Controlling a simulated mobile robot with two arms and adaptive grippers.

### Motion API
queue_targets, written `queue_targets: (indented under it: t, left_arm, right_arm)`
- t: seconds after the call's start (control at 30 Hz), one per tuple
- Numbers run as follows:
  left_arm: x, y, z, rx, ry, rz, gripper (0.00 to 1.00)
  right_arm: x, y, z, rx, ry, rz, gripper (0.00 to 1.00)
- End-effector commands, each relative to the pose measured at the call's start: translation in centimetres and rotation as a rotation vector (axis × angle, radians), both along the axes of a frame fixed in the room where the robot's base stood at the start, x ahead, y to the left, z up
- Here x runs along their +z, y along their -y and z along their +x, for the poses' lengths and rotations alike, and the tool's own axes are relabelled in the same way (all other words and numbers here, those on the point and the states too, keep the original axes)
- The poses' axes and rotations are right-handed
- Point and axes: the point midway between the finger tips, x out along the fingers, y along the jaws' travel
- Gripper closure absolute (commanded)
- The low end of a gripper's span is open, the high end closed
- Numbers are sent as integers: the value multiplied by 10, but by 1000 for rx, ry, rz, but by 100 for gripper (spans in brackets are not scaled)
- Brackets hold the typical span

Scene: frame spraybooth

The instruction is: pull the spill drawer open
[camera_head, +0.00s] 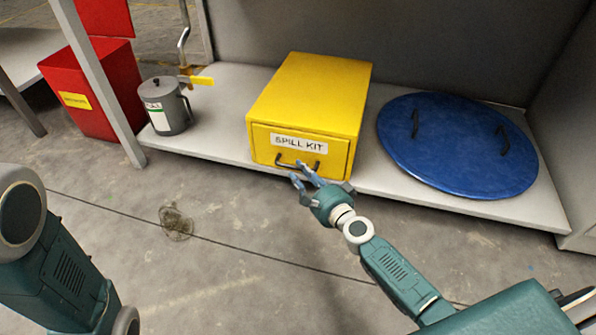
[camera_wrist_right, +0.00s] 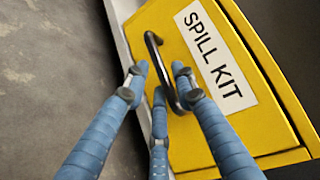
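The yellow spill kit box (camera_head: 320,85) stands on the low grey shelf. Its drawer front (camera_head: 328,158) carries a white "SPILL KIT" label and looks flush with the box. A dark bar handle (camera_head: 283,163) sits below the label; it also shows in the right wrist view (camera_wrist_right: 152,46). My right gripper (camera_head: 298,172) is at the handle, its blue fingers spread. In the right wrist view, the fingers (camera_wrist_right: 160,73) lie on either side of the handle with gaps between them; contact is unclear. My left arm shows at the left, its gripper out of view.
A blue round lid (camera_head: 455,150) with two handles lies on the shelf (camera_head: 400,190) to the right. A grey can (camera_head: 168,108) and a red bin (camera_head: 110,85) stand to the left. The floor before the drawer is clear apart from a drain.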

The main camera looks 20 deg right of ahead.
Motion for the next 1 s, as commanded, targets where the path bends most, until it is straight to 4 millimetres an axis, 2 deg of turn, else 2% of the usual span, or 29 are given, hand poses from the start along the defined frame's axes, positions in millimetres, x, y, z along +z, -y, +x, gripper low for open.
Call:
queue_targets:
  t: [0.1,0.2,0.5,0.63,1.0]
  left_arm:
    - [-5,0,0,0,0,0,100]
    - [-6,0,0,0,0,0,100]
    - [-5,0,0,0,0,1,100]
    - [-5,0,0,0,0,1,100]
    - [-3,0,0,1,-1,1,100]
  right_arm:
    - [-3,-3,14,1,1,-1,74]
    - [-3,-4,19,0,0,-1,74]
    - [-3,-5,21,0,0,-1,74]
    - [-3,-5,20,0,0,-1,100]
    - [-4,-8,16,1,-2,1,100]
